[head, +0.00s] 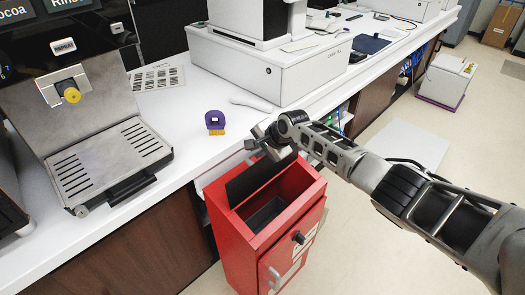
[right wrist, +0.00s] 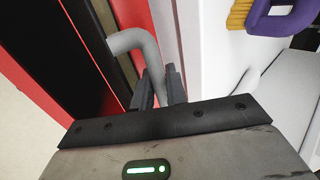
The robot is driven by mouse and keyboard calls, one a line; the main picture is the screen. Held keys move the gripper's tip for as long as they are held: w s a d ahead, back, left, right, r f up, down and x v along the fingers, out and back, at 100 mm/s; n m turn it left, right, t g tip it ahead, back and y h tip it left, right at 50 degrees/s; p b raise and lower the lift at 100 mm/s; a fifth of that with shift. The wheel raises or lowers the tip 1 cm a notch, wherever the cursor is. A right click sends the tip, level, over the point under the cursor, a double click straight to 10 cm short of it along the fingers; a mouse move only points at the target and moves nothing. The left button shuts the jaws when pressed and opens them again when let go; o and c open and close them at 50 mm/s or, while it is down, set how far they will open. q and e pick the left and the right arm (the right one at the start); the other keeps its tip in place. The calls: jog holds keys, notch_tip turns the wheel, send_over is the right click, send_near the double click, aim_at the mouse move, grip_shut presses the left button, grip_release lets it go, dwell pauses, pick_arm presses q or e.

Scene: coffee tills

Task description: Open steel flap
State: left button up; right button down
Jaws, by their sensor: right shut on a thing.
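A dark flap (head: 252,182) sits at the top of a red bin (head: 238,240). It stands tilted up at the back of the opening, and the bin's dark inside shows in front of it. My right gripper (head: 264,145) is at the flap's upper edge, beside the counter. In the right wrist view, a grey bent handle (right wrist: 133,40) by the flap's dark panel (right wrist: 88,35) runs down between the jaws (right wrist: 160,88). The gripper is shut on this handle; the jaw tips partly hide it. My left gripper is out of view.
The white counter edge (head: 185,196) runs close behind the bin. A purple and yellow brush (head: 215,122) lies on the counter near my gripper. A steel coffee machine tray (head: 108,160) is at left, a white till drawer (head: 265,70) behind.

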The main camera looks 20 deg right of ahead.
jog(key=shift+w, duration=0.1)
jog(key=c, duration=1.8)
grip_release()
jog(key=p+v, duration=0.2)
jog(key=v, duration=1.4)
jog(key=shift+p, duration=0.4)
